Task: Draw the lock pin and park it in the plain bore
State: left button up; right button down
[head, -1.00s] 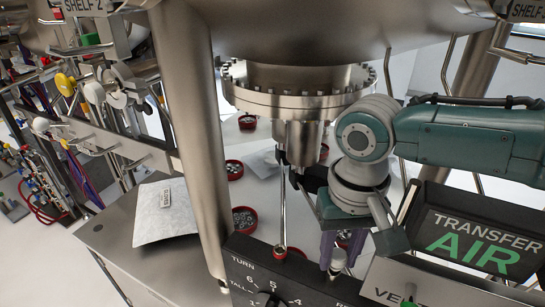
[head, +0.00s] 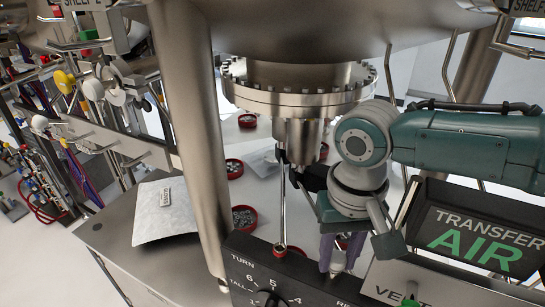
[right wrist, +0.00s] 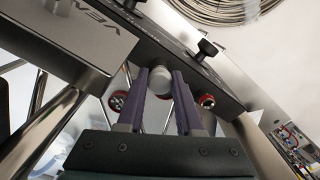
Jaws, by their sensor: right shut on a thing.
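My right gripper (head: 338,259) has purple fingers pointing down behind the black control panel, below the steel flange. In the right wrist view the fingers (right wrist: 160,98) are closed around a pale grey, rounded pin head (right wrist: 160,80), which I take for the lock pin. In the head view the pale pin (head: 337,263) shows small between the fingertips. Its lower part is hidden, so I cannot tell whether it is seated. I cannot make out the plain bore. My left gripper is not in view.
The black panel (head: 250,275) with a dial and the TRANSFER AIR sign (head: 475,240) stand close in front. A thick steel column (head: 190,130) rises left of the flange (head: 300,95). Red-rimmed dishes (head: 243,218) stand on the pale surface behind. A steel rod (head: 283,205) is left of the gripper.

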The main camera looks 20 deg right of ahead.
jog(key=shift+c, duration=2.4)
grip_release()
notch_tip(320, 180, up, 7)
jog(key=p, duration=0.8)
